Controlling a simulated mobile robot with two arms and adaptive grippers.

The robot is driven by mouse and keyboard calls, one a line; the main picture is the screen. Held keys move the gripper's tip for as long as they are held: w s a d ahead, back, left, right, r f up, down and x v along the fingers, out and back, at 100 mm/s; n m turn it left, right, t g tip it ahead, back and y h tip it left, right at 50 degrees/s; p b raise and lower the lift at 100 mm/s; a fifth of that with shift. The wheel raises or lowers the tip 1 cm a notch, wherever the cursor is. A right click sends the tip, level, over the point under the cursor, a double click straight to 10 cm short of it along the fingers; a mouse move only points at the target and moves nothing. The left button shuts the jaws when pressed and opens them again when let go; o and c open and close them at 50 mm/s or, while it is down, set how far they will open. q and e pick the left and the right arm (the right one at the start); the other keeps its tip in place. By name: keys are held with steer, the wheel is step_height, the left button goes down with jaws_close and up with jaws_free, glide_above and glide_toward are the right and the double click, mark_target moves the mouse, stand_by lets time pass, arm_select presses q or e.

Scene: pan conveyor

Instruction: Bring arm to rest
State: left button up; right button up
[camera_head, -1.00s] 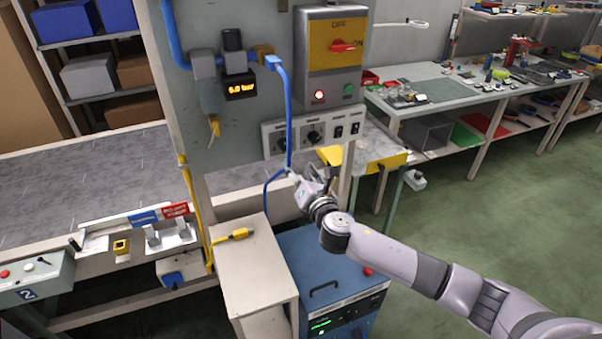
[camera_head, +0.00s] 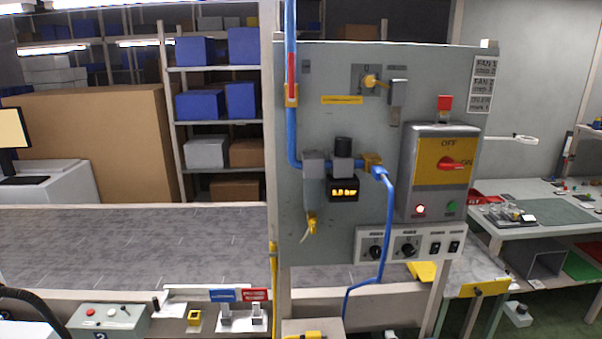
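Neither of my grippers is in the head view now. A dark curved shape (camera_head: 28,308) shows at the lower left edge; I cannot tell what it is. The grey control panel (camera_head: 320,110) stands upright in the middle. On it are a grey and yellow switch box (camera_head: 411,190) with a red handle (camera_head: 452,163), a lit red lamp and a green button. A pressure display (camera_head: 343,189) glows orange, and a blue hose (camera_head: 389,215) hangs below it.
A grey conveyor belt (camera_head: 130,240) runs behind the panel. A control box (camera_head: 105,320) and small levers (camera_head: 240,316) line its front edge. A workbench (camera_head: 530,233) with tools stands at the right. Shelves (camera_head: 215,120) with blue bins stand at the back.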

steer(key=s+f+m+g+y, duration=0.1)
steer(key=s+f+m+g, duration=0.3)
steer(key=s, duration=0.6)
steer(key=s+f+m+g, duration=0.1)
steer(key=s+m+g, duration=0.1)
steer(key=s+m, duration=0.65)
steer(key=s+f+m+g+y, duration=0.1)
steer(key=s+f+m+g, duration=0.25)
steer(key=s, duration=0.75)
step_height(320, 180, down, 26)
steer(key=f+g+b, duration=0.1)
steer(key=b, duration=0.2)
steer(key=s+d+f+g+b, duration=0.1)
steer(key=s+d+f+b, duration=0.1)
steer(key=s+f, duration=1.5)
step_height(320, 180, down, 4)
steer(key=shift+s+d+r+n+b, duration=0.2)
steer(key=shift+s+d+n+b, duration=0.15)
steer(key=shift+b, duration=0.2)
steer(key=shift+g, duration=0.25)
